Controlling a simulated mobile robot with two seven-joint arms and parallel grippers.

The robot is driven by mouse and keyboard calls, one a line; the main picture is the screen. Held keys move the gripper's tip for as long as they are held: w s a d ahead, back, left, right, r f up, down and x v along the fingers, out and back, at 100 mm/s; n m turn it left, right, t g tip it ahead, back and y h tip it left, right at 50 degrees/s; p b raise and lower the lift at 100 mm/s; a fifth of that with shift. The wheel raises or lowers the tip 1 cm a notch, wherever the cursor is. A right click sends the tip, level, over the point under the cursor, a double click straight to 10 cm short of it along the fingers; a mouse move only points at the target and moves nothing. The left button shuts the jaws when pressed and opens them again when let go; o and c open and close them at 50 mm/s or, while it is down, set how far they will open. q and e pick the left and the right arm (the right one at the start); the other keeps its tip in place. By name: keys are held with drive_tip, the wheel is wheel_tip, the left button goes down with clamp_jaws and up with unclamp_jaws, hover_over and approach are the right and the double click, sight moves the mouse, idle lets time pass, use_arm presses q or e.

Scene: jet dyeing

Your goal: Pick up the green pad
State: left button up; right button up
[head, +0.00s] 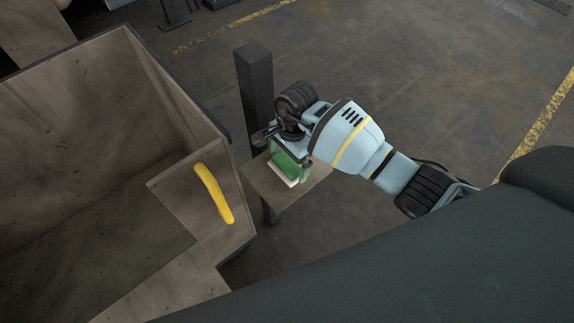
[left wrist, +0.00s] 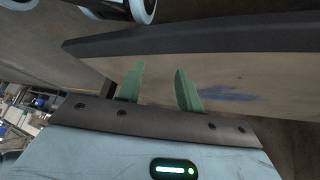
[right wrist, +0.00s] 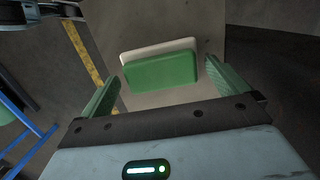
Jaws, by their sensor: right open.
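The green pad (right wrist: 162,71) lies flat on a small wooden-topped stand (right wrist: 180,20), with a whitish layer (right wrist: 150,47) showing along its far edge. In the head view the pad (head: 286,166) is partly hidden by my right gripper (head: 290,160). That gripper (right wrist: 163,68) is open with its green fingers wide apart on either side of the pad; whether they touch it cannot be told. My left gripper (left wrist: 159,68) is partly open, with nothing seen between its fingers, close to a wooden panel. It does not show in the head view.
A large open wooden bin (head: 178,90) with a dark rim and yellow handle (head: 213,192) stands left of the stand. A dark square post (head: 255,85) rises beside the stand. The floor (head: 430,80) at the back right is clear.

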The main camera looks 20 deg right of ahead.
drive_tip(key=shift+f, duration=0.85)
drive_tip(key=c, duration=0.7)
drive_tip(key=shift+r, duration=0.1)
drive_tip(key=shift+r, duration=0.4)
drive_tip(key=r, duration=0.2)
drive_tip(key=shift+s+r, duration=0.35)
drive_tip(key=s, duration=0.5)
drive_tip(key=s+r, duration=0.1)
drive_tip(key=s, duration=0.4)
drive_tip(key=s+d, duration=0.1)
drive_tip(key=s, duration=0.4)
drive_tip(key=shift+s+r+p, duration=0.15)
drive_tip(key=shift+r+p, duration=0.05)
drive_tip(key=shift+p, duration=0.2)
